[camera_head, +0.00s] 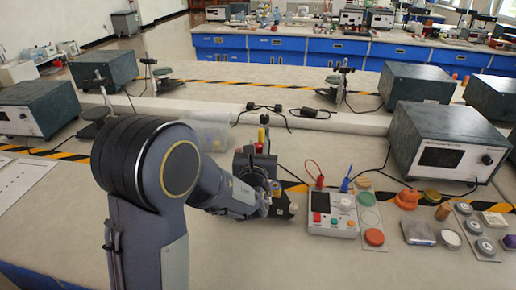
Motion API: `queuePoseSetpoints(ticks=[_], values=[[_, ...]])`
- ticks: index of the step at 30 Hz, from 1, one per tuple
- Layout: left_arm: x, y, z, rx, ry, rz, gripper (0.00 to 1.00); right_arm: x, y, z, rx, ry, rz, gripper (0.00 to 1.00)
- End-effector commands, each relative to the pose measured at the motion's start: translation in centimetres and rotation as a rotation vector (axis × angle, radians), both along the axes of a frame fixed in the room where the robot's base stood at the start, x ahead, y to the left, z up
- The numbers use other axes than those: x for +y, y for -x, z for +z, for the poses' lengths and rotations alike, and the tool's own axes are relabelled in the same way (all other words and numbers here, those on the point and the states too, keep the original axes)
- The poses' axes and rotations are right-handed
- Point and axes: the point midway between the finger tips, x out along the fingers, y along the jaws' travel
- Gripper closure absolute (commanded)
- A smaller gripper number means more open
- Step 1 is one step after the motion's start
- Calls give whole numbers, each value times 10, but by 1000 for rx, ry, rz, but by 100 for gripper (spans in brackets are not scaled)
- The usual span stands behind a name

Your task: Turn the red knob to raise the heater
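My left arm comes in from the left foreground, and my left gripper (282,204) is low over the middle of the bench. It is dark and small, and I cannot make out whether its fingers are open or shut. A small dark apparatus (262,162) stands right behind the wrist, with a yellow and red upright part (261,138) at its top. My arm hides most of its lower part. A small reddish spot (276,188) shows beside the gripper; I cannot tell whether it is the red knob. No heater is clearly recognisable. My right gripper is not in view.
A white control box (333,213) with red buttons and red and blue plugs stands just right of the gripper. Further right are an orange disc (374,237), small jars and a large grey instrument (446,145).

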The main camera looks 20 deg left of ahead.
Motion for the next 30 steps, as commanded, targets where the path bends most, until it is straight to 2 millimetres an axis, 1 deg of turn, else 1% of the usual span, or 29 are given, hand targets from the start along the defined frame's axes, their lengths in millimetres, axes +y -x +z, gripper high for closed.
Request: queuePoseSetpoints(ticks=[1,4,11,17,23,30], values=[[0,0,0,0,0,0,83,0,0,0,0,0,0,48],[0,0,0,0,0,0,96,0,0,0,0,0,0,48],[-1,0,1,-1,1,17,96,0,0,1,0,0,0,48],[-2,0,1,-1,1,93,96,0,0,6,0,0,0,48],[-3,-1,2,0,-1,242,96,0,0,14,0,0,0,48],[-3,-2,3,-1,-3,468,96,0,0,27,0,0,0,48]])
